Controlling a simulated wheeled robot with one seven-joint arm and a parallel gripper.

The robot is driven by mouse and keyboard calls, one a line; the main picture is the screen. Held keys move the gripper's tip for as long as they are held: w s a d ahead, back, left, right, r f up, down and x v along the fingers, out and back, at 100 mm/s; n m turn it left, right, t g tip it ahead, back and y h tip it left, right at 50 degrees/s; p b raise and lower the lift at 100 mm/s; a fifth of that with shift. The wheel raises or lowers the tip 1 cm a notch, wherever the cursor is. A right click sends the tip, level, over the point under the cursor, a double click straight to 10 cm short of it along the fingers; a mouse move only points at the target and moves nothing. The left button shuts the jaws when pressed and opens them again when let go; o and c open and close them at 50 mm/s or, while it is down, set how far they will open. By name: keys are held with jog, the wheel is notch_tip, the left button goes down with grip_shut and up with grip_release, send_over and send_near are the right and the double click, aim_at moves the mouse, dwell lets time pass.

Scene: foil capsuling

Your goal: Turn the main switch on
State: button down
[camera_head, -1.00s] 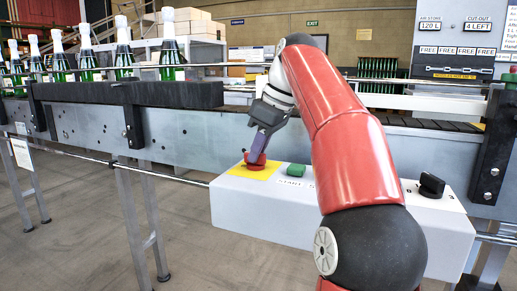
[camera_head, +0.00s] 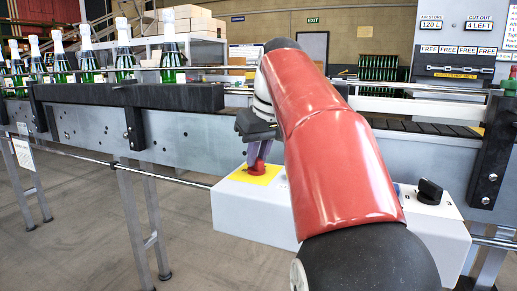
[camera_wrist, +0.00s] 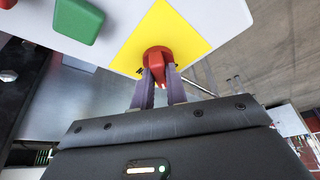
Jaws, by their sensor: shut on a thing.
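My gripper (camera_head: 260,156) is at the left end of the box, well away from the knob. The knob is not seen in the wrist view.
A green button (camera_wrist: 78,20) shows beside the yellow square in the wrist view; my arm hides it in the head view. The conveyor (camera_head: 190,135) runs behind the box, with several green bottles (camera_head: 124,55) at left. Floor (camera_head: 95,235) is open in front.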

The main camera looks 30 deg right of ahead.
jog(key=m+p, duration=0.1)
jog(key=m, duration=0.1)
jog(key=m+h+p, duration=0.2)
jog(key=m, duration=0.1)
jog(key=shift+a+r+m+g, duration=0.15)
jog(key=shift+a+m+g, duration=0.1)
jog(key=shift+m+g, duration=0.05)
jog(key=m+p, duration=0.1)
jog(key=m, duration=0.1)
jog(key=m+g+h+p, duration=0.1)
jog(key=m+p, duration=0.1)
jog(key=m, duration=0.1)
jog(key=shift+w+h, duration=0.1)
jog(key=shift+h, duration=0.2)
jog(key=shift+f, duration=0.2)
jog(key=c, duration=1.4)
grip_release()
jog(key=shift+r, duration=0.1)
jog(key=v, duration=0.7)
jog(key=shift+r, duration=0.35)
